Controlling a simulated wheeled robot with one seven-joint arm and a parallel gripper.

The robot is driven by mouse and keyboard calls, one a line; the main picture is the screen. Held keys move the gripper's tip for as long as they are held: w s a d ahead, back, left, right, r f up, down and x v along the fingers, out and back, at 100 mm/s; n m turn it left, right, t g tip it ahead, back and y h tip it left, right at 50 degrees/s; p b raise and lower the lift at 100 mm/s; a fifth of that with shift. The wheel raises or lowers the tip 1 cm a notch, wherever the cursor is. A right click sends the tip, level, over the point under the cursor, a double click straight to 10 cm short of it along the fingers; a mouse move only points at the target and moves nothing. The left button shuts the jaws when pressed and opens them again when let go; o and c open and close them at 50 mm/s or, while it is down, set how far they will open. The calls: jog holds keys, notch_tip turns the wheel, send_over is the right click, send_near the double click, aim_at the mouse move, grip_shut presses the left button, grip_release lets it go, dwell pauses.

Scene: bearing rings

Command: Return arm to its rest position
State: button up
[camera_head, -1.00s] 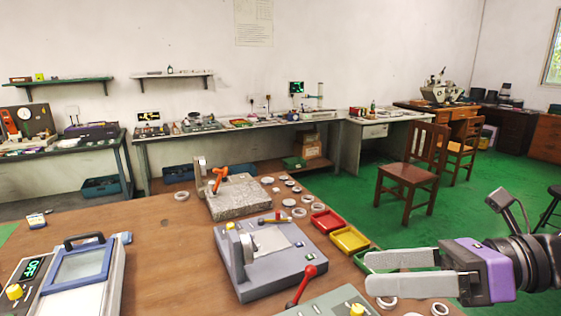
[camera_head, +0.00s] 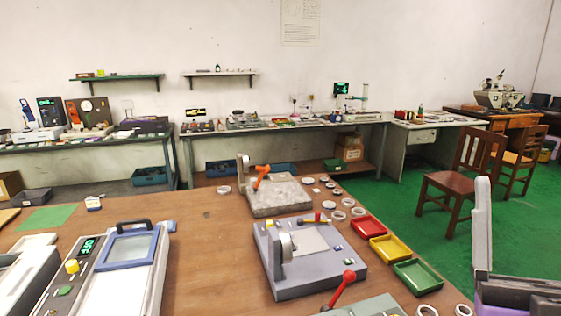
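My gripper (camera_head: 482,225) is at the lower right of the head view, beyond the right side of the workbench and above the green floor. A grey finger points upward from the purple and dark gripper body (camera_head: 520,291), which the frame edges cut off. The fingers line up with my view, so I cannot see a gap between them. Nothing shows held at the visible finger. The rest of my arm is out of view.
The wooden workbench (camera_head: 215,225) holds a grey fixture (camera_head: 325,275), a granite-like block (camera_head: 275,203), and red (camera_head: 368,229), yellow (camera_head: 391,248) and green (camera_head: 417,276) trays. Several rings lie near them. A blue-framed device (camera_head: 130,245) stands left. A wooden chair (camera_head: 453,187) is behind my gripper.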

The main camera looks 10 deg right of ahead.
jog(key=s+a+f+m+g, duration=0.2)
jog(key=f+m+g, duration=0.25)
jog(key=f, duration=0.65)
jog(key=s+a+f+m+g, duration=0.1)
jog(key=a+f+m+g, duration=0.3)
jog(key=f, duration=0.8)
jog(key=s+a+f+n+g+y, duration=0.3)
jog(key=s+f+y, duration=0.1)
jog(key=s+f, duration=0.3)
jog(key=s+a+f+n+g+y, duration=0.3)
jog(key=s+f+y, duration=0.2)
jog(key=s+f, duration=0.2)
jog(key=s, duration=0.2)
jog(key=shift+s+f+n, duration=0.3)
jog(key=shift+f+n, duration=0.05)
